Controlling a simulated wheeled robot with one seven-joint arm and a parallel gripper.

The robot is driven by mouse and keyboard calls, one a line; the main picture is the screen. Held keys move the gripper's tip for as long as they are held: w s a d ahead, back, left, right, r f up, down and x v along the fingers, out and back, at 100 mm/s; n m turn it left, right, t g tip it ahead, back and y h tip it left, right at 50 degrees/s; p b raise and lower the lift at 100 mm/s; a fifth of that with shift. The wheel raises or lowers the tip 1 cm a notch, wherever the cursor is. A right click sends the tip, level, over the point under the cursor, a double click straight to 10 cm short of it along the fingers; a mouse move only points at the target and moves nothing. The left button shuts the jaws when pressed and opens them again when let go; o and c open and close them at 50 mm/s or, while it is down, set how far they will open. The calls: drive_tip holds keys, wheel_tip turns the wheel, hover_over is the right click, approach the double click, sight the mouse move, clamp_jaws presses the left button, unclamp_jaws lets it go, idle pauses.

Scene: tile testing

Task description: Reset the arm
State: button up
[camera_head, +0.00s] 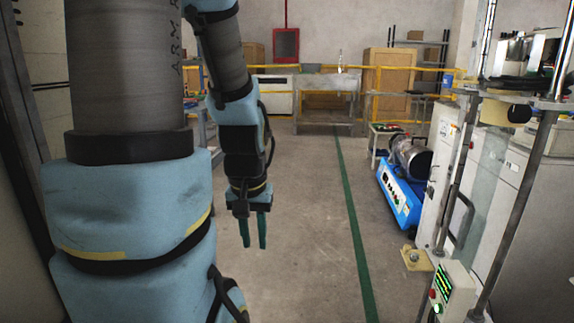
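My arm (125,230) fills the left side of the head view, in blue and grey links. Its far part hangs down left of centre and ends in my gripper (253,246). The gripper points straight down with two green fingers. A gap shows between the fingers, and nothing is held. Open floor lies behind and below the fingertips.
A testing machine with metal columns (512,190) and a small control box (455,290) stands at the right. A blue pump unit (398,195) sits on the floor near it. A green line (357,225) crosses the clear floor. A table (325,82) and yellow railing stand behind.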

wheel_tip(320, 180, up, 31)
drive_tip(key=p, duration=2.9)
